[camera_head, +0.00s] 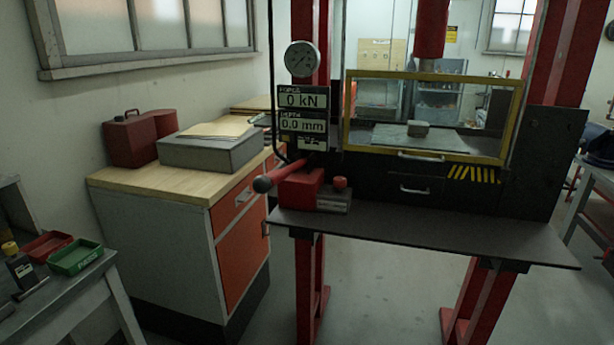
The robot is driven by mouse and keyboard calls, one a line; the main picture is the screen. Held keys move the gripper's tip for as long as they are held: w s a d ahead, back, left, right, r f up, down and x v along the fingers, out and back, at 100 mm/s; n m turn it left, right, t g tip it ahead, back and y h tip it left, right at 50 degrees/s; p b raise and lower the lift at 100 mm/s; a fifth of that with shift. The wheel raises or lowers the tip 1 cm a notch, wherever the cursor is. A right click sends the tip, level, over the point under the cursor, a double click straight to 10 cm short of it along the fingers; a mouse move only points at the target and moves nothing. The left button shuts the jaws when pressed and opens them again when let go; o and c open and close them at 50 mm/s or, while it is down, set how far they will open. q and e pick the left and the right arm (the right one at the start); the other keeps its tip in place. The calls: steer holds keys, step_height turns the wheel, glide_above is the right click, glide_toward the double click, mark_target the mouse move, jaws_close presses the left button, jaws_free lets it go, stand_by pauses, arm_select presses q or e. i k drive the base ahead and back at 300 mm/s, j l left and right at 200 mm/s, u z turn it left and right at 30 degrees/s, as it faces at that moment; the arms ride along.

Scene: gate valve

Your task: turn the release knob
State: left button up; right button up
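A red knob (340,183) stands on a small grey block (334,202) on the left part of the press's dark shelf. Just left of it is a red pump body (299,187) with a red lever that ends in a dark ball (262,184). Neither of my grippers shows in the head view.
A yellow-framed guard (433,75) covers the press's work area, with a small grey block (418,129) behind it. A wooden-topped cabinet (170,190) stands left. A bench with red and green trays (76,257) is at lower left. The shelf's right part (470,240) is clear.

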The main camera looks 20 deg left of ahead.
mark_target(340, 183)
steer(key=i+l+u, duration=0.2)
steer(key=u, duration=0.2)
steer(key=i+l+u, duration=0.15)
steer(key=l+u, duration=0.3)
steer(key=i+l+u, duration=0.15)
steer(key=l, duration=0.25)
steer(key=l+u, duration=0.1)
steer(key=l, duration=0.35)
steer(key=i+l, duration=0.1)
steer(key=l, duration=0.35)
steer(key=i+l, duration=0.1)
steer(key=l, duration=0.35)
steer(key=i+l+u, duration=0.1)
steer(key=l, duration=0.3)
